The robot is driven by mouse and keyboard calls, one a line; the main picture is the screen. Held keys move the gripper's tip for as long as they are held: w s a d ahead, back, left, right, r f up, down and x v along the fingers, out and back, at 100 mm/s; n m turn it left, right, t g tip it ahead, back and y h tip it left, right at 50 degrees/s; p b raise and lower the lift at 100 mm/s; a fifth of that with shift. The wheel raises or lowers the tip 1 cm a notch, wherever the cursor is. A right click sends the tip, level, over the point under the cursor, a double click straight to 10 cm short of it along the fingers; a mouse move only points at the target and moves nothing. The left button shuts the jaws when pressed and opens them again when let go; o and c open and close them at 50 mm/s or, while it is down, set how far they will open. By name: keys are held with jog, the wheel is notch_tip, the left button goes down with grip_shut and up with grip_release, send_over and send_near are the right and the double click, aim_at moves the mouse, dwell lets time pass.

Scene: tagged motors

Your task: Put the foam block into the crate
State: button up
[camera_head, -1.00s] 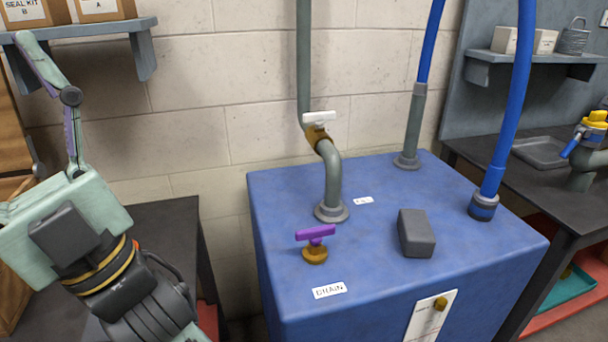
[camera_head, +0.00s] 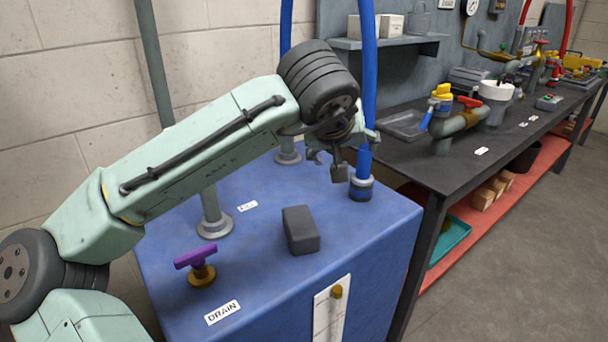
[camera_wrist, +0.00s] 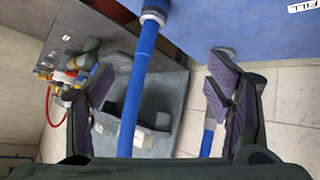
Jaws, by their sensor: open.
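The dark grey block (camera_head: 301,230), which looks like the foam block, lies on top of the blue tank (camera_head: 375,240). My gripper (camera_head: 327,165) is above the tank's far right part, up and beyond the block and close to the blue hose. In the wrist view my gripper (camera_wrist: 162,80) has its fingers spread with nothing held. The block does not show in the wrist view. A teal open container (camera_head: 450,240) sits on the red shelf under the workbench; I cannot tell if it is the crate.
A blue hose (camera_head: 367,80) rises from the tank beside my gripper and crosses the wrist view (camera_wrist: 137,90). A purple-handled valve (camera_head: 198,265) stands left of the block. The black workbench (camera_head: 400,160) carries a grey tray (camera_head: 403,124) and pipe fittings. The floor at right is clear.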

jog(key=s+a+f+n+g+y, duration=0.1)
jog(key=a+f, duration=0.1)
jog(key=a+f+n+g+y, duration=0.1)
jog(key=a+f, duration=0.1)
jog(key=f, duration=0.1)
jog(key=s+a+f+n+g+y, duration=0.1)
jog(key=a+f+g+y, duration=0.1)
jog(key=f, duration=0.1)
jog(key=shift+s, duration=0.35)
send_over(300, 221)
jog(key=s+d, duration=0.1)
jog(key=s, duration=0.1)
jog(key=shift+g, duration=0.4)
notch_tip(300, 221, down, 4)
jog(key=shift+s+f, duration=0.1)
jog(key=shift+f, duration=0.05)
jog(key=x, duration=0.1)
jog(key=p+x, duration=0.1)
jog(key=x, duration=0.3)
jog(key=shift+w+a+f+p, duration=0.15)
jog(key=shift+w+a+p, duration=0.05)
jog(key=shift+a+p, duration=0.15)
jog(key=shift+w+f, duration=0.15)
jog(key=shift+f, duration=0.2)
jog(key=shift+f, duration=0.25)
jog(key=shift+c, duration=0.5)
jog(key=c, duration=0.9)
jog(key=shift+r, duration=0.15)
